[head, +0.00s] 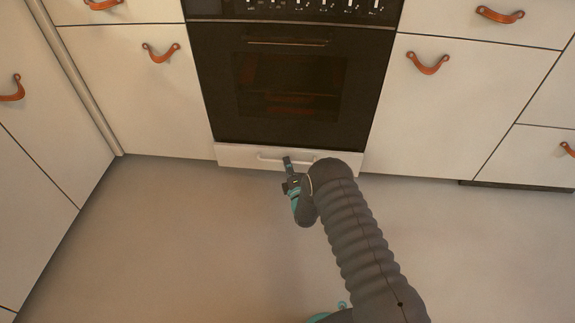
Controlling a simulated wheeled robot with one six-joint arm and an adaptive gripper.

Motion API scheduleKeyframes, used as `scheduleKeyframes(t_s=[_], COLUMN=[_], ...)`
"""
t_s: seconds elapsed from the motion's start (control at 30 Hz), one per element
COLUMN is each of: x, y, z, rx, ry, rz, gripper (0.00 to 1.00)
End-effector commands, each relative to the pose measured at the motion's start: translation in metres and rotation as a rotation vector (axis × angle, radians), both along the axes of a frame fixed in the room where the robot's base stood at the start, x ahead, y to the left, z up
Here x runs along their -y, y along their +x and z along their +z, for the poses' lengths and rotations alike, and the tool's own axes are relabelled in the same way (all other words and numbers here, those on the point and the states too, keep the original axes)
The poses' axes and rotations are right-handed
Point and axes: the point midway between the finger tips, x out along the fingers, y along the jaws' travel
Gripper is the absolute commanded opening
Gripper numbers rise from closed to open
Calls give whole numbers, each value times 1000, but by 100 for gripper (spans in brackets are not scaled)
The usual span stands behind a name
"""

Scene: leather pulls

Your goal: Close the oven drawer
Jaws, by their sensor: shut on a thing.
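The oven drawer (236,155) is the low, pale front under the black oven (292,85). It has a thin, light bar handle (268,157) across its middle. The drawer front sits close below the oven door; I cannot tell whether it stands out a little. My gripper (287,161) is at the middle of this handle, its dark fingers shut on it. The fingers and my wrist hide part of the handle and the right part of the drawer front.
Pale cabinets with brown leather pulls, such as this one (427,63), flank the oven. Another row of cabinets (35,150) runs along the left side. The grey floor (170,250) in front is clear.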

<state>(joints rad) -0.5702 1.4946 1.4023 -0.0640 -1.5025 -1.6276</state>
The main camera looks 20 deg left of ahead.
Motion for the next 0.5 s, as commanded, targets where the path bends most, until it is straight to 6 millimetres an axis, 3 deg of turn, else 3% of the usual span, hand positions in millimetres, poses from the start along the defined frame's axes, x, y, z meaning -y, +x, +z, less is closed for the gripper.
scheduleKeyframes(t_s=[0.3,0.5], x=[-6,-8], y=[28,34], z=[-5,0], rx=[2,0], ry=[1,-1], rz=[-2,-1], gripper=[0,0])
